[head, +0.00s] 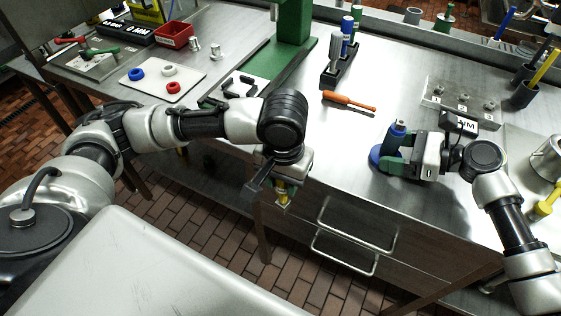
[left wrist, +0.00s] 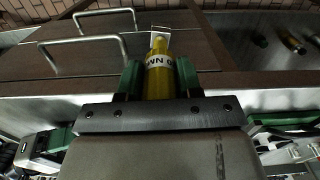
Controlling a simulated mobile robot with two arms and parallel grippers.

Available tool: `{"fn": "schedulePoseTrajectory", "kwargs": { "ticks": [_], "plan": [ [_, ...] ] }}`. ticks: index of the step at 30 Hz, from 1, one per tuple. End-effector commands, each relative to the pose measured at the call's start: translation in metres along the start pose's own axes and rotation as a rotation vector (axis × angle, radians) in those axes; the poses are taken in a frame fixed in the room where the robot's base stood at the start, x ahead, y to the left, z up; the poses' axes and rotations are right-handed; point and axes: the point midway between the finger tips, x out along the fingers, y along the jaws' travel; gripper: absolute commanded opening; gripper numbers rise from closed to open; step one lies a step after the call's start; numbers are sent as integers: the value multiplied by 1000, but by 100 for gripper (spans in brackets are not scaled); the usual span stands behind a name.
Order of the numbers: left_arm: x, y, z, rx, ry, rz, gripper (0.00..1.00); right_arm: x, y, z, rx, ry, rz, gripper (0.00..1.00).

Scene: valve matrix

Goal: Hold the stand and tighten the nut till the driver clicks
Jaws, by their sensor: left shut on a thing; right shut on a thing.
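A yellow driver (head: 281,191) with a white label is clamped in my left gripper (head: 284,180), in front of the bench's front edge. In the left wrist view the driver (left wrist: 160,72) sits between the green fingers of the left gripper (left wrist: 158,84), with part of its lettering showing. The blue stand (head: 379,157) has a round base on the bench and an upright post. My right gripper (head: 398,158) is shut on the stand from the right, its green fingers at the post. The nut on the stand cannot be made out.
An orange-handled screwdriver (head: 349,102) lies on the bench behind the stand. A numbered plate (head: 461,103) with small fittings and a dark labelled block (head: 473,122) stand at the right. A tool rack (head: 340,66) is at the back. Drawer handles (head: 343,250) stick out below the bench edge.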

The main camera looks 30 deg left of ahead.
Motion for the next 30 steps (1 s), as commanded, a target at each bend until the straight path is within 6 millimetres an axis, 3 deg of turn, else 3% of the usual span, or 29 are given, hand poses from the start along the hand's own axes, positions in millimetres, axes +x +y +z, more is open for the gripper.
{"fn": "schedulePoseTrajectory", "kwargs": {
  "ticks": [8, 15, 20, 30],
  "plan": [
    [-45, 68, -20, -127, 11, -1, 2, 0, 0, 0, 0, 0, 1, 63],
    [-112, 104, -31, -129, 6, 3, 2, 0, 0, 0, 0, 0, 0, 63],
    [-137, 120, -71, -190, 2, 3, 2, 0, 0, 0, 0, 0, 0, 63],
    [-217, 160, -142, -304, 1, 3, 2, 0, 0, 0, 0, 0, 0, 63]
  ]
}}
